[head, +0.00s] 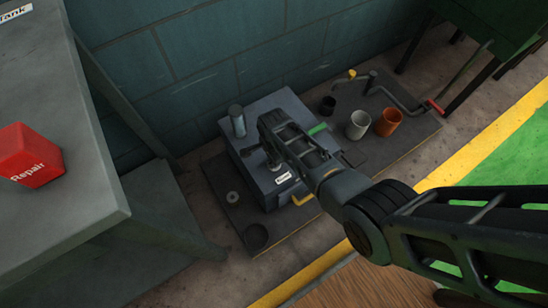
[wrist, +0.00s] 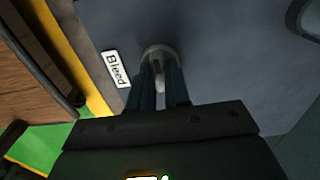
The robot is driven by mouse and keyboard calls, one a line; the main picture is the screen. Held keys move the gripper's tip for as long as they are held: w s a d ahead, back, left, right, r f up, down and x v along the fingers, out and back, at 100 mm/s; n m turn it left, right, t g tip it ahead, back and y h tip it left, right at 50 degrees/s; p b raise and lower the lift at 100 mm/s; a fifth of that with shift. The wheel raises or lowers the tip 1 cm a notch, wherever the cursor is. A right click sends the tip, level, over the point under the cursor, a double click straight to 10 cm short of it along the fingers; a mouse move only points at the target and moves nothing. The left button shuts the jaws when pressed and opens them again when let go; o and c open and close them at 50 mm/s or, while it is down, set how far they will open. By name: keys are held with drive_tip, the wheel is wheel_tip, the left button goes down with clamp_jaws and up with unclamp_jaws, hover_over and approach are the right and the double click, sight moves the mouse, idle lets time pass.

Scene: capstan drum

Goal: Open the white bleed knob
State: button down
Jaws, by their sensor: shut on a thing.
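The bleed knob (wrist: 157,49) is a small pale grey round knob on the face of a grey box (wrist: 225,40). It shows in the wrist view between and just beyond my fingertips, beside a white label (wrist: 116,68) reading "Bleed". My gripper (wrist: 160,88) is shut on the knob, with its two dark fingers on either side of it. Part of the knob is hidden by the fingers. In the head view my gripper (head: 272,160) reaches down to the top of the grey box (head: 290,105), near the label (head: 284,178); the knob cannot be made out there.
A grey cylinder (head: 237,120) stands at the box's back left. A white cup (head: 358,124), an orange cup (head: 388,121) and a crank with a red handle (head: 434,107) are to the right. A grey bench (head: 90,160) with a red "Repair" block (head: 28,156) is left.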

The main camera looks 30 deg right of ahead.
idle(0.4)
drive_tip(key=c, duration=1.1)
unclamp_jaws()
wheel_tip(320, 180, up, 8)
drive_tip(key=p, duration=0.3)
drive_tip(key=shift+f, duration=0.1)
